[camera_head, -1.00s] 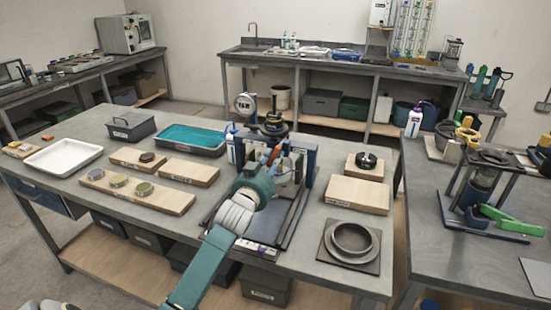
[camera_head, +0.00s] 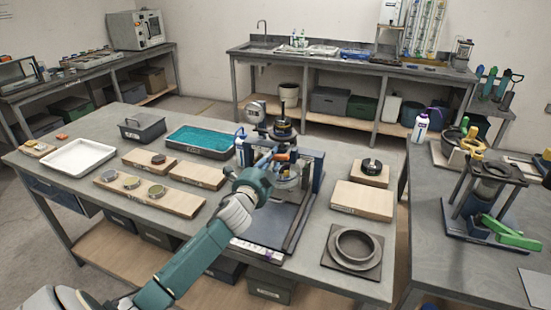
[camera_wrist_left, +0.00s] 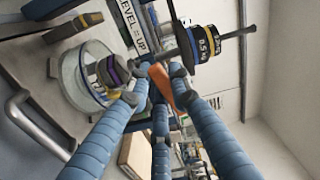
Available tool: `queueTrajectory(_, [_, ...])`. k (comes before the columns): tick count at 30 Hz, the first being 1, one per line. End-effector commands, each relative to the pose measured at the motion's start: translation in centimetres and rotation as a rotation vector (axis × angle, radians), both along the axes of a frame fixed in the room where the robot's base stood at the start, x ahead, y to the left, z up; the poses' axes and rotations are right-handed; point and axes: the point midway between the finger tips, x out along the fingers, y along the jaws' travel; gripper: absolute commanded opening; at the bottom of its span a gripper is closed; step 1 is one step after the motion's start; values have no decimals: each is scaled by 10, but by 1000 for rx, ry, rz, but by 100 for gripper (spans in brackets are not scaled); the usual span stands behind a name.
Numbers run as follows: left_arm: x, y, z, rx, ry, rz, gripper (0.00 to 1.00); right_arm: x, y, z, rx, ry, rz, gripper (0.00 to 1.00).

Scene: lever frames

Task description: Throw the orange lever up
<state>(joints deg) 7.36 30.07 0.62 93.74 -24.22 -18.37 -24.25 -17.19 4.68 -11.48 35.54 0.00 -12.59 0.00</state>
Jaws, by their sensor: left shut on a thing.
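The orange lever (camera_wrist_left: 161,83) is on a blue-framed press-like rig (camera_head: 317,170) on the middle table. In the left wrist view, the lever lies between the blue ribbed fingers of my left gripper (camera_wrist_left: 158,90), which is shut on it. In the head view, my left gripper (camera_head: 274,160) reaches the rig from the front, and the lever (camera_head: 284,156) shows only as a small orange patch, mostly hidden. My right gripper is not in view.
Dark disc weights marked in kg (camera_wrist_left: 208,42) sit on a rod near the fingers. A clear round vessel (camera_wrist_left: 85,75) is beside them. Wooden boards (camera_head: 362,195), a ring on a plate (camera_head: 355,246) and a teal tray (camera_head: 203,140) lie around the rig.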

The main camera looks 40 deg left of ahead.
Motion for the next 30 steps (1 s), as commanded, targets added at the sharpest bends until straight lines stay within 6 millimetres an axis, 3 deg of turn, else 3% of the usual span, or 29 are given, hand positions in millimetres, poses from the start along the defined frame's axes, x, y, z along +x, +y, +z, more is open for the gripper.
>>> queueTrajectory(12, [0, 2, 9, 201, 47, -1, 0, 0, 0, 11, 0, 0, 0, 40])
queueTrajectory(29, [0, 2, 9, 233, 55, 0, 0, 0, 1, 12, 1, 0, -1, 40])
queueTrajectory(30, [0, 2, 10, 233, 55, 0, 21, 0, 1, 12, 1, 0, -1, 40])
